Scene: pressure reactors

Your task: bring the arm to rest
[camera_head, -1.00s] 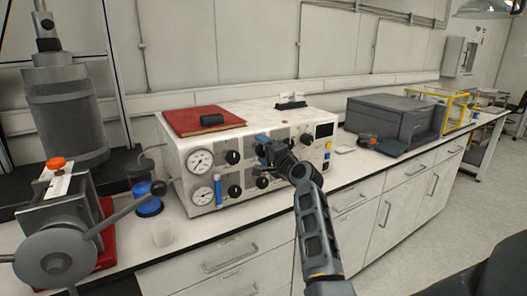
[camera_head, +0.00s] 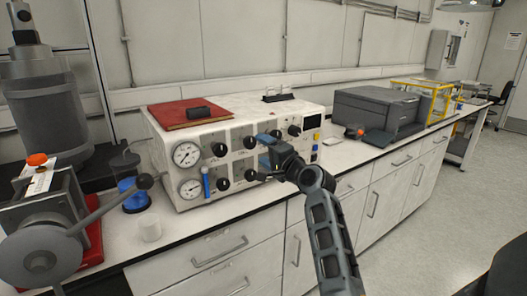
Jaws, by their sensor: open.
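My gripper (camera_head: 268,158) is at the end of my dark grey arm, which reaches up from the bottom right of the middle. It is in front of the white control box (camera_head: 215,196) with gauges and black knobs. Its fingertips are near the lower knobs. The jaws look open and I see nothing held in them. I cannot tell whether the fingers touch the box front. The gripper hides part of the panel's right half.
A reactor vessel (camera_head: 45,110) and a grey device with a lever (camera_head: 40,215) stand at the left. A dark grey printer-like box (camera_head: 375,110) is at the right.

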